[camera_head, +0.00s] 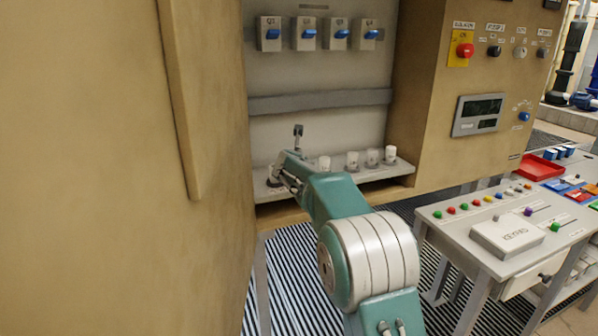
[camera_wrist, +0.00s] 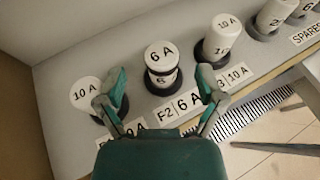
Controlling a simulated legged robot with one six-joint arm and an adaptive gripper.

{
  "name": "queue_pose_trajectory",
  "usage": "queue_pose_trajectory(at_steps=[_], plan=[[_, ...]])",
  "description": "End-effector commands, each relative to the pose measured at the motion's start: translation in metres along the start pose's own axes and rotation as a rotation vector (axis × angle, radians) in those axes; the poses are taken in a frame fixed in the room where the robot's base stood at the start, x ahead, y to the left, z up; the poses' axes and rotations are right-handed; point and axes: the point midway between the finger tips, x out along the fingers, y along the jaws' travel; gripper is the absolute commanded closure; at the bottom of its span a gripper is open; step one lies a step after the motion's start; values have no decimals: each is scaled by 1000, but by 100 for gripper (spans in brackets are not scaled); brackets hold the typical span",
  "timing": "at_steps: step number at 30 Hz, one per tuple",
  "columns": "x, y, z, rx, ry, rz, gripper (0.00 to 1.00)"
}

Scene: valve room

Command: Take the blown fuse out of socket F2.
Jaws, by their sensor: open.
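In the wrist view, the white fuse marked 6 A (camera_wrist: 160,59) stands upright in its dark round socket (camera_wrist: 158,86). The label F2 6 A (camera_wrist: 178,107) lies on the shelf in front of it. My gripper (camera_wrist: 161,88) is open and empty, its two green fingertips apart on the left and right of this socket, on the near side. No contact with the fuse shows. In the head view, my gripper (camera_head: 283,176) is low at the left end of the shelf; I cannot pick out the F2 fuse there.
A white fuse (camera_wrist: 86,92) stands left of F2, close to the left fingertip. A 10 A fuse (camera_wrist: 222,37) stands right, beyond the right fingertip. More fuses stand by the SPARES label (camera_wrist: 307,34). A cabinet wall (camera_head: 205,200) rises close on the left. A keypad table (camera_head: 470,255) stands right.

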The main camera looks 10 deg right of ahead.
Motion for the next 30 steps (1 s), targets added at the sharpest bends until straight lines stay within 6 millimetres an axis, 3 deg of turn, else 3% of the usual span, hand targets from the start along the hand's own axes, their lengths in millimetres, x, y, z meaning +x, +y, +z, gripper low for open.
queue_pose_trajectory(at_steps=[6, 16, 17, 21, 22, 23, 30], plan=[[28, 1, -2, 3, 1, -1, 12], [34, 2, -1, 2, 0, 0, 12], [34, 2, -1, 1, 0, 0, 17], [34, 2, -1, 1, 0, 0, 79], [34, 2, -1, 1, 0, 0, 93], [34, 2, -1, 1, 1, 0, 100], [34, 2, -1, 1, 1, -1, 100]])
